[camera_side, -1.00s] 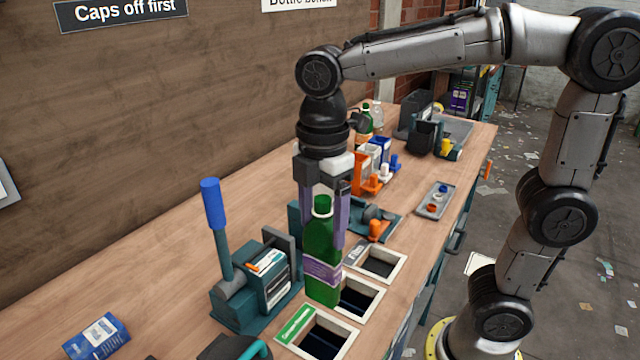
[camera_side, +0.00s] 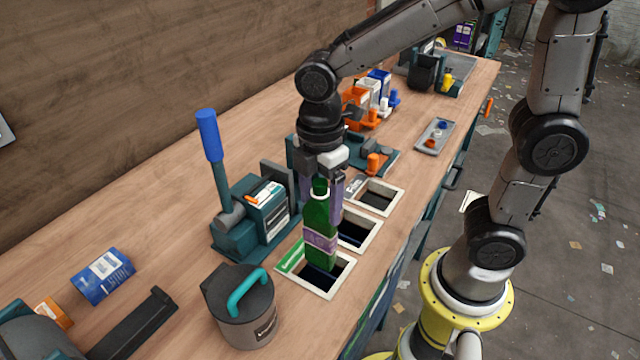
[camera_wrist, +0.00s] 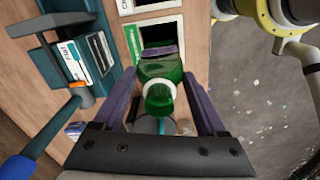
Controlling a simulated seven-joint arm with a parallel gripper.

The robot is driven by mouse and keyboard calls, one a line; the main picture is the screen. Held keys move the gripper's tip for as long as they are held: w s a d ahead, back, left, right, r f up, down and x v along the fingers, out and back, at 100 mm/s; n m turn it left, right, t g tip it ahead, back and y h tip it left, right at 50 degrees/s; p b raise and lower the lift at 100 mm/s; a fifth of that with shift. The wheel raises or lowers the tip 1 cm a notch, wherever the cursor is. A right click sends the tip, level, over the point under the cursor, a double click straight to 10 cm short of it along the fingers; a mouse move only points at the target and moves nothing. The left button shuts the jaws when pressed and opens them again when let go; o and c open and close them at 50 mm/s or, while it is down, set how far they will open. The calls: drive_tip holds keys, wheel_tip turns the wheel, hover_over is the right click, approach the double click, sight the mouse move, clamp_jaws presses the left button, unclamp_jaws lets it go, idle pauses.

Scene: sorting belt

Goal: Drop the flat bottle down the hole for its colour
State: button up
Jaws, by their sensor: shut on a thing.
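The flat green bottle (camera_side: 320,232) has a purple and white label and hangs upright from my gripper (camera_side: 324,190). My gripper is shut on it near the shoulder. In the side view the bottle's bottom end overlaps the opening of the nearest hole (camera_side: 318,280), which has a white frame and a green label. I cannot tell for certain whether the bottom is above the rim or inside it. The green-labelled hole (camera_wrist: 158,32) shows partly behind the bottle.
Two more framed holes, a middle one (camera_side: 375,232) and a far one (camera_side: 398,204), lie behind. A teal lever press (camera_side: 240,225) stands left of the holes. A grey lidded pot (camera_side: 246,312) stands in front. A blue box (camera_side: 102,275) lies at left on the bench.

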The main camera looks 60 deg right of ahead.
sight(320, 222)
drive_tip(key=shift+f, duration=2.7)
drive_tip(key=o, duration=1.4)
wheel_tip(320, 222, up, 14)
drive_tip(key=shift+f, duration=0.1)
